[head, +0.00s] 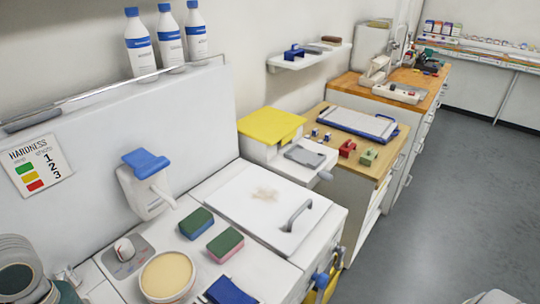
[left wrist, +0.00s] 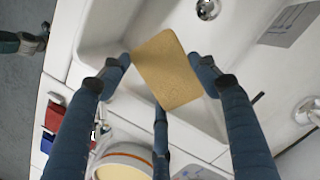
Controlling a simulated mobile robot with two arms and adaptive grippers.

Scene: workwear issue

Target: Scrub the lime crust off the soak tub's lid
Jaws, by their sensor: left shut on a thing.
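The soak tub's white lid (head: 240,209) lies closed in the head view, with a dark handle (head: 298,214) near its right edge. A pale brown lime crust (head: 265,194) marks its upper middle. In the left wrist view my left gripper (left wrist: 160,80) is shut on a flat tan pad (left wrist: 170,68), held above a white basin (left wrist: 105,30).
Two green-topped sponges (head: 196,223) (head: 225,244), a round beige dish (head: 167,275) and a blue cloth (head: 230,291) lie left of the lid. A blue-topped dispenser (head: 146,180) is on the wall panel. A yellow-topped box (head: 271,127) stands behind the lid.

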